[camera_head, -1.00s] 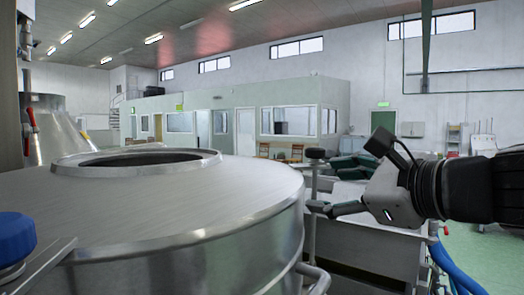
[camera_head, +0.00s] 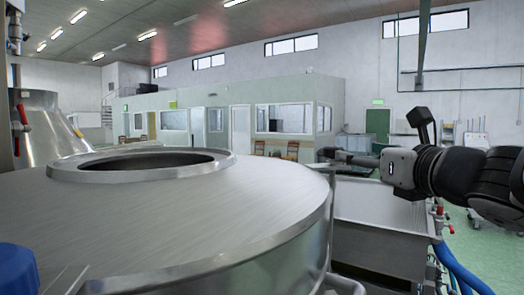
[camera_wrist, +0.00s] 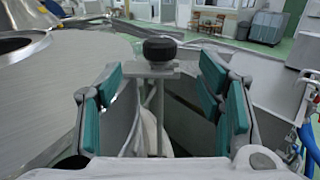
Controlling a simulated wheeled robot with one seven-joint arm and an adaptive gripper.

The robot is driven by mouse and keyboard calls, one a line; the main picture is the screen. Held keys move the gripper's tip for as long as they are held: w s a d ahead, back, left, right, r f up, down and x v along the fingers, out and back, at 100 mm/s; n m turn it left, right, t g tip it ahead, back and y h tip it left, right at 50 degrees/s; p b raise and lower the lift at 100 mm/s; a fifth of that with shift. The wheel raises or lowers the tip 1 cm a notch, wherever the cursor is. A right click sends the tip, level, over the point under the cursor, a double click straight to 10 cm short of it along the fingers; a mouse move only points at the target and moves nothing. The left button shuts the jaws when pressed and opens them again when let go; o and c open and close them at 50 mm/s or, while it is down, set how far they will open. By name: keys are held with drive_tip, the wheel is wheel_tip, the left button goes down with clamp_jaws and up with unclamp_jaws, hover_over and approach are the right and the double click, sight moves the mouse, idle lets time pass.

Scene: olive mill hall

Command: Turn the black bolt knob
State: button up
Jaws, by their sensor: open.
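The black bolt knob (camera_wrist: 160,48) is a round ribbed cap on top of an upright metal post and plate (camera_wrist: 150,71). In the wrist view it stands at top centre, just beyond and between my fingertips. My gripper (camera_wrist: 162,75) is open, with teal pads on both sides and nothing between them but the view of the post. In the head view my gripper (camera_head: 352,156) reaches left at about the knob's height, beside the large tank. The knob (camera_head: 326,153) shows there as a small dark shape at the fingertips. Contact cannot be told.
A large steel tank (camera_head: 180,225) with an open round mouth fills the left. A metal trough (camera_head: 372,240) lies below my gripper. Blue hoses (camera_head: 458,268) and red-handled valves (camera_head: 440,212) are at the right. Green floor is open farther right.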

sight(334, 150)
drive_tip(key=x, duration=1)
drive_tip(key=shift+w+b, duration=0.25)
drive_tip(key=shift+b, duration=0.05)
drive_tip(key=shift+c, duration=0.2)
drive_tip(key=c, duration=1.1)
